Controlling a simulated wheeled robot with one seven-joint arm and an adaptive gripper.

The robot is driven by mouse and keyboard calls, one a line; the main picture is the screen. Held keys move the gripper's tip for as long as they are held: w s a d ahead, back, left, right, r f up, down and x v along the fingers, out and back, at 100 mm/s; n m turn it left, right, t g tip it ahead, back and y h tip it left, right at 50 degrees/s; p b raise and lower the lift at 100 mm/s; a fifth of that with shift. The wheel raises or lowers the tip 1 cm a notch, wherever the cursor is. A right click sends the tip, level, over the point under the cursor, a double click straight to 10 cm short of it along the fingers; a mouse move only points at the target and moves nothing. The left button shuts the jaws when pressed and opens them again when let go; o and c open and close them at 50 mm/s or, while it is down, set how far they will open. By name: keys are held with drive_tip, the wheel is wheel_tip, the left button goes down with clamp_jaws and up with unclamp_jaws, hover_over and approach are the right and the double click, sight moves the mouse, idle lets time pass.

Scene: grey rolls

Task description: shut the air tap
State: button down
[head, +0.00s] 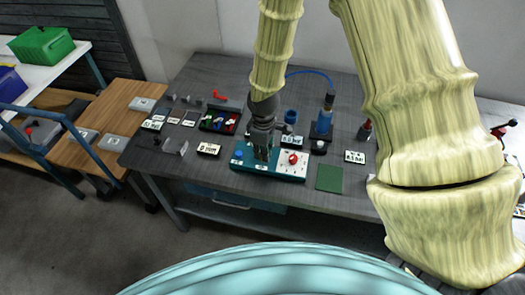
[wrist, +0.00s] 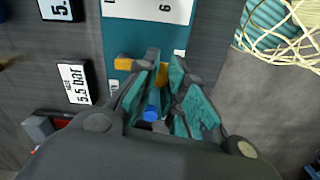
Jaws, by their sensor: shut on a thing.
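The teal board (head: 250,168) stands near the front edge of the dark table. A yellow lever (wrist: 124,64), which looks like the air tap's handle, lies across the teal surface in the wrist view. My gripper (head: 262,150) points down at the board, between its blue knob (head: 238,154) and its white dial plate with a red knob (head: 293,158). In the wrist view my gripper (wrist: 165,66) is shut on the yellow lever, which shows between the fingertips. A blue part (wrist: 152,108) shows between the fingers nearer the palm. The tap body is mostly hidden by the fingers.
A "5.5 bar" sign (wrist: 75,82) stands beside the board. A dark tray of coloured pieces (head: 219,122) lies left of the gripper. A blue cylinder on a stand (head: 323,122) and a green mat (head: 329,178) are to the right.

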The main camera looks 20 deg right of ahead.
drive_tip(key=c, duration=1.4)
unclamp_jaws()
drive_tip(key=shift+d, duration=0.1)
drive_tip(key=shift+c, duration=0.2)
drive_tip(key=shift+r, duration=0.15)
wheel_tip(320, 180, up, 12)
